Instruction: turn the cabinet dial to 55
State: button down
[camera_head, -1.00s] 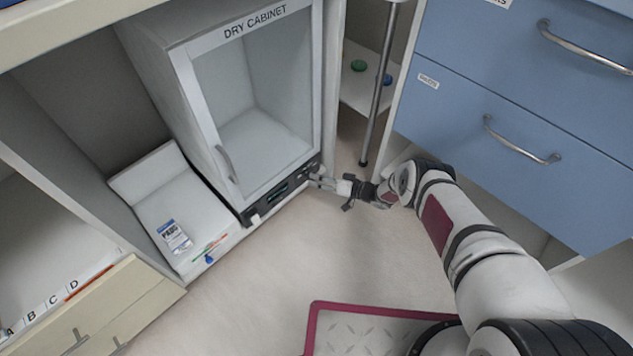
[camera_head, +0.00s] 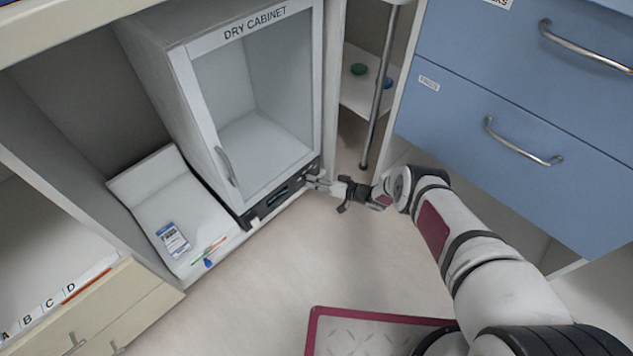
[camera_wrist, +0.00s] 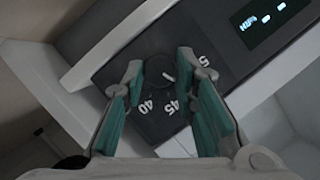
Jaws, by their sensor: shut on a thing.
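The dry cabinet (camera_head: 206,100) stands in the bay, with a dark control panel (camera_head: 262,204) along its lower front edge. My gripper (camera_head: 312,181) is at the right end of this panel. In the wrist view, my gripper (camera_wrist: 160,66) has its two teal-padded fingers on either side of the dark round dial (camera_wrist: 160,72), shut on it. The printed numbers 40 (camera_wrist: 145,107) and 45 (camera_wrist: 170,107) show between the fingers. A further number, starting with 5, is partly hidden by the right finger. I cannot read the dial's exact setting.
A lit display (camera_wrist: 265,18) is on the panel; its digits are not clearly legible. The cabinet's glass door is shut. A white tray (camera_head: 200,225) with a labelled packet is at left. Blue drawers (camera_head: 510,130) and a metal pole (camera_head: 377,90) are at right.

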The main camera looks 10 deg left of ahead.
jog(key=shift+s+a+r+n+t+h+p, duration=0.15)
jog(key=shift+n+t+h, duration=0.5)
jog(key=shift+n, duration=0.7)
jog(key=shift+s+f+n+t+h+p, duration=0.15)
jog(key=shift+n+t+h, duration=0.5)
jog(key=shift+n, duration=0.7)
jog(key=shift+r, duration=0.1)
jog(key=c, duration=1.3)
grip_release()
jog(key=v, duration=1.2)
